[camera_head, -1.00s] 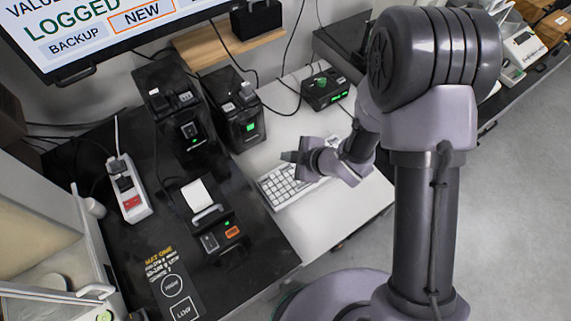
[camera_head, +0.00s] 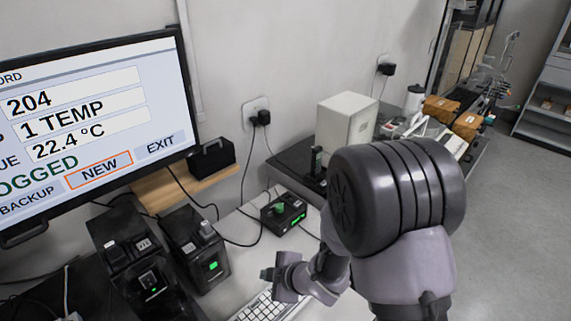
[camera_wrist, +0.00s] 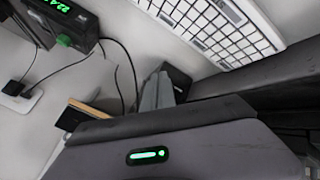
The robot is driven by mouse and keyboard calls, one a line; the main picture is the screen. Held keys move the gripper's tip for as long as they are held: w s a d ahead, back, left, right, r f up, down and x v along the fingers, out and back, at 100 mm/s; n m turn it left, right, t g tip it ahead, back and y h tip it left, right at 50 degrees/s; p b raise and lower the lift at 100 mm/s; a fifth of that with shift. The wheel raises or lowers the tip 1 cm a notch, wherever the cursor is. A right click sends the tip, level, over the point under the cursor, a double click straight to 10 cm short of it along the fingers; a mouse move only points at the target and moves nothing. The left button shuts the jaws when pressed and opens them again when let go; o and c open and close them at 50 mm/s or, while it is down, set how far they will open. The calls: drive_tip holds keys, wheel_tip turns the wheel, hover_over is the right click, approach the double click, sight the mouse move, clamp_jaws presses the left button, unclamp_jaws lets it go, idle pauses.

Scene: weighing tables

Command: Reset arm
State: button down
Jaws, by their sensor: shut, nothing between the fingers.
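My arm (camera_head: 395,200) stands folded in front of my head camera, its big grey joint at the lower right. My gripper (camera_head: 268,275) is shut and empty, above the white table beside the keyboard (camera_head: 262,308). In the wrist view my gripper's grey fingers (camera_wrist: 157,92) show together near the middle, with nothing between them. The keyboard also shows in the wrist view (camera_wrist: 215,28), at the top and apart from the fingers.
A black box with a green knob (camera_head: 284,212) sits behind my gripper. Two black devices (camera_head: 198,248) (camera_head: 135,262) stand to its left, under a large monitor (camera_head: 95,135). A white cabinet (camera_head: 345,125) is behind my arm. Open floor (camera_head: 505,240) lies at the right.

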drive_tip(key=s+d+r+m+t+h, duration=0.2)
drive_tip(key=d+r+m+h, duration=0.4)
drive_tip(key=d+r+m, duration=1)
drive_tip(key=s+d+r+m+g, duration=0.1)
drive_tip(key=s+r+m, duration=0.2)
drive_tip(key=s, duration=0.6)
drive_tip(key=s+d+r+m+y, duration=0.1)
drive_tip(key=s+r+m, duration=0.3)
drive_tip(key=s, duration=0.5)
wheel_tip(320, 180, up, 3)
drive_tip(key=shift+d+f+m+g, duration=0.15)
drive_tip(key=shift+d+m+g, duration=0.15)
drive_tip(key=shift+d+g, duration=0.1)
drive_tip(key=shift+a, duration=0.1)
